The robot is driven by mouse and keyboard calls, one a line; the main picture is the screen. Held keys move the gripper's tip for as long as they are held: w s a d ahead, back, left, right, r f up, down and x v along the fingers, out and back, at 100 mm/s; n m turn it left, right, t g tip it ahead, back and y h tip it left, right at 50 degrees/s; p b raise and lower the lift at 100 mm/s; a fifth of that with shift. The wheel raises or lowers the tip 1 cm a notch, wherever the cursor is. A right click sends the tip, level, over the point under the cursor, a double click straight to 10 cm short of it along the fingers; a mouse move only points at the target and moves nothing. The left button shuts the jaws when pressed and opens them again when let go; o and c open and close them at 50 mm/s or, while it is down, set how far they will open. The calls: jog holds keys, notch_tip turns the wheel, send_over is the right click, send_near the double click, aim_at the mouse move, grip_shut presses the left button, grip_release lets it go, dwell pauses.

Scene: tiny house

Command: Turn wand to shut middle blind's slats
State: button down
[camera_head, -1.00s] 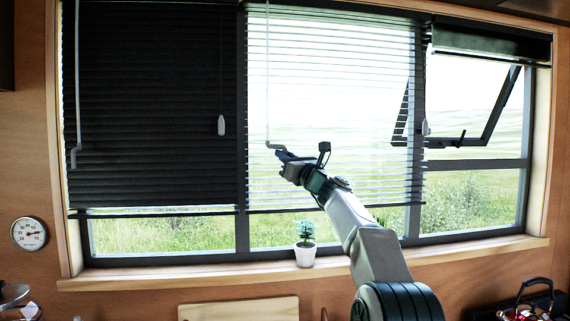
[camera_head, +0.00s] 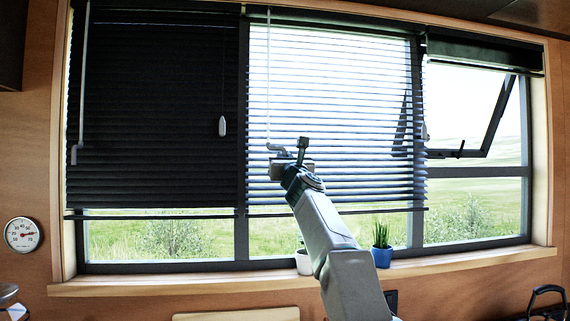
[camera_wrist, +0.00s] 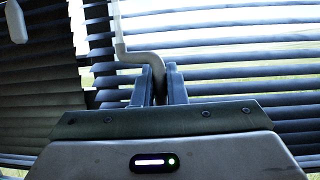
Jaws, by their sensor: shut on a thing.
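The middle blind (camera_head: 345,110) hangs in the centre window. Its slats are partly tilted, with bright gaps between them and the landscape showing through. Its pale wand (camera_head: 268,75) hangs at the blind's left side and ends in a bent crank handle (camera_head: 276,148). My gripper (camera_head: 290,158) is at the wand's lower end. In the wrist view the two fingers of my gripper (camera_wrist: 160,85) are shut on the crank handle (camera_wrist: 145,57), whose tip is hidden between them.
The left blind (camera_head: 150,110) is dark and shut, with its own wand (camera_head: 83,80) and a cord pull (camera_head: 222,126). The right blind (camera_head: 485,52) is raised over an open window pane. A blue plant pot (camera_head: 381,256) and a white pot (camera_head: 304,262) stand on the sill (camera_head: 180,283).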

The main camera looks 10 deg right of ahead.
jog(key=shift+s+m+h+b, duration=0.15)
jog(key=shift+m+h+b, duration=0.25)
jog(key=shift+h, duration=0.4)
jog(key=shift+s+a+m+h+b, duration=0.2)
jog(key=shift+m+h+b, duration=0.2)
jog(key=shift+h, duration=0.4)
jog(key=shift+s+a+r+m+g+h+p, duration=0.1)
jog(key=shift+s+a+m+g+h+p, duration=0.35)
jog(key=shift+m+g+h+p, duration=1.45)
jog(key=shift+s+a+f+m+g+h+p, duration=0.15)
jog(key=shift+a+m+g+h+p, duration=0.6)
jog(key=shift+h, duration=2.2)
jog(key=shift+s+a+r+m+g+h+p, duration=0.25)
jog(key=shift+m+g+h+p, duration=0.6)
jog(key=shift+m+h, duration=1.2)
jog(key=shift+a+f+n+h, duration=0.15)
jog(key=shift+n+h, duration=0.25)
jog(key=shift+h, duration=0.2)
jog(key=c, duration=1.8)
grip_release()
jog(key=shift+o, duration=0.2)
